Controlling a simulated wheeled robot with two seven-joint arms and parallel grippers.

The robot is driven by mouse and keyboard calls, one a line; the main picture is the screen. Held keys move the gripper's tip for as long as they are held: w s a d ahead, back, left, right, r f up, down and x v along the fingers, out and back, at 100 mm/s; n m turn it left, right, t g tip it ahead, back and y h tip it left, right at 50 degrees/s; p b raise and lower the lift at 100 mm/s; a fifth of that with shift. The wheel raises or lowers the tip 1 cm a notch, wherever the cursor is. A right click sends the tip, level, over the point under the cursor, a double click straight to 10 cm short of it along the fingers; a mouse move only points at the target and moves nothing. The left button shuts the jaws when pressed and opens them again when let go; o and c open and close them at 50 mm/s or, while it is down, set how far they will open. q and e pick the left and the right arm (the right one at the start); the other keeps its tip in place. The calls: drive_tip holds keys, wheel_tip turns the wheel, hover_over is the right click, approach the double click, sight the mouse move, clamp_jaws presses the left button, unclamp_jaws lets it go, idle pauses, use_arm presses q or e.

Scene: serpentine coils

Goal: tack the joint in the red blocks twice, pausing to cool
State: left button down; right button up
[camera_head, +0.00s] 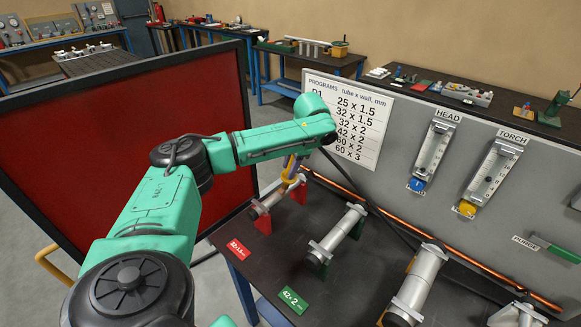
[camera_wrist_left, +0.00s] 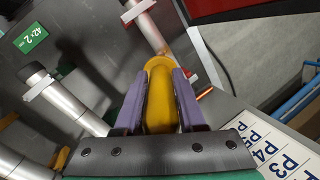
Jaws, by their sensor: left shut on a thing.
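The red blocks (camera_head: 264,223) hold a short grey tube (camera_head: 266,204) at the far left end of the dark bench. The tube also shows at the top of the left wrist view (camera_wrist_left: 146,24). My left gripper (camera_head: 293,166) is over this tube, its purple fingers (camera_wrist_left: 160,85) shut on a yellow torch-like tool (camera_wrist_left: 160,98). The tool's yellow end (camera_head: 291,181) points down at the tube; I cannot tell whether it touches. The tool and gripper hide the joint. My right gripper is not in view.
Grey tubes in green blocks (camera_head: 342,236) and yellow blocks (camera_head: 419,281) stand to the right. A red screen (camera_head: 110,150) stands left.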

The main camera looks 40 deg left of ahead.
use_arm(q)
drive_tip(key=shift+s+f, duration=0.15)
drive_tip(key=shift+f, duration=0.05)
drive_tip(key=shift+v, duration=0.9)
drive_tip(key=shift+w+d+r, duration=0.1)
drive_tip(key=shift+d+r, duration=0.7)
drive_tip(key=shift+r, duration=0.25)
drive_tip(key=shift+w+d+r, duration=0.15)
drive_tip(key=shift+d+r, duration=0.65)
drive_tip(key=shift+r, duration=0.25)
